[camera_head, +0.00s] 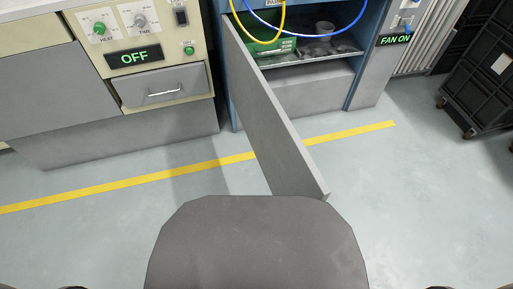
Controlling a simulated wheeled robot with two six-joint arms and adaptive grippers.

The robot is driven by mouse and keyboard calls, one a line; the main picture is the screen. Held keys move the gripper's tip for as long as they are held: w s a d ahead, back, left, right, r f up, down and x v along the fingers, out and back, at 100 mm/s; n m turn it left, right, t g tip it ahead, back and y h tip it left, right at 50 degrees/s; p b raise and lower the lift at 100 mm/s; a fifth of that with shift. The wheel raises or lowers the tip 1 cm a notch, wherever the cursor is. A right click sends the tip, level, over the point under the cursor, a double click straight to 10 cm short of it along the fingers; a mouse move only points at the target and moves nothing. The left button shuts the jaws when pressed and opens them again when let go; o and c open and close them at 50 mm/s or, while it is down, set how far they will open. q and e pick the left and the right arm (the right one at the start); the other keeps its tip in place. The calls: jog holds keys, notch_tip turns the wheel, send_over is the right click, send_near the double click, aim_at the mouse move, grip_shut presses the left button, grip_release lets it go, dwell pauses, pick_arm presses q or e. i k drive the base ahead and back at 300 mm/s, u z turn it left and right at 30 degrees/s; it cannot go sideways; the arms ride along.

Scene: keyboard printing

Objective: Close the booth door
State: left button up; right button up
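The booth door (268,118) is a flat grey panel. It stands open, swung out into the room from the left side of the blue-framed booth (359,62). Its free end is low in the middle of the picture, just beyond the grey rounded part of my own body. Neither of my grippers shows. Only small dark bits are at the bottom edge, too cut off to identify.
At left stands a beige machine (62,42) with an OFF display (134,57) and a closed drawer (163,88). A FAN ON sign (395,39) is right of the booth. A black wheeled crate (482,90) stands at far right. The floor right of the door is clear.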

aim_at(287, 168)
jog(key=z, duration=2.15)
jog(key=k, duration=0.9)
jog(key=u, duration=1.35)
